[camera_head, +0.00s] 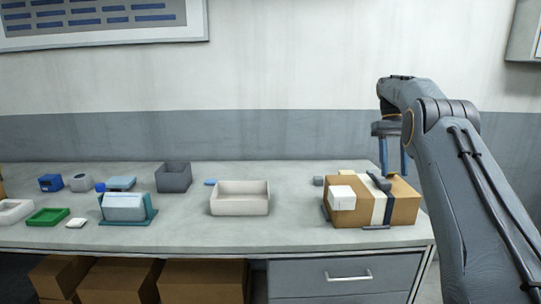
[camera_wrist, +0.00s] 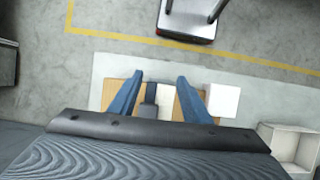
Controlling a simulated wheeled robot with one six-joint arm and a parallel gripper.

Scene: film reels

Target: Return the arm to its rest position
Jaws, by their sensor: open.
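My gripper (camera_head: 394,173) hangs from the arm at the right, above a cardboard box (camera_head: 404,210). Its two blue fingers are spread and point down, with nothing held between them. The fingers also show in the wrist view (camera_wrist: 158,80), with the box beneath them. My arm is bent and raised over the right end of the counter.
A white block (camera_head: 341,198) is at the box's left front. Left along the counter (camera_head: 285,230) stand a white tray (camera_head: 240,207), a dark grey bin (camera_head: 173,177), a teal holder (camera_head: 127,218) and a green tray (camera_head: 48,217). The space above the counter is clear.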

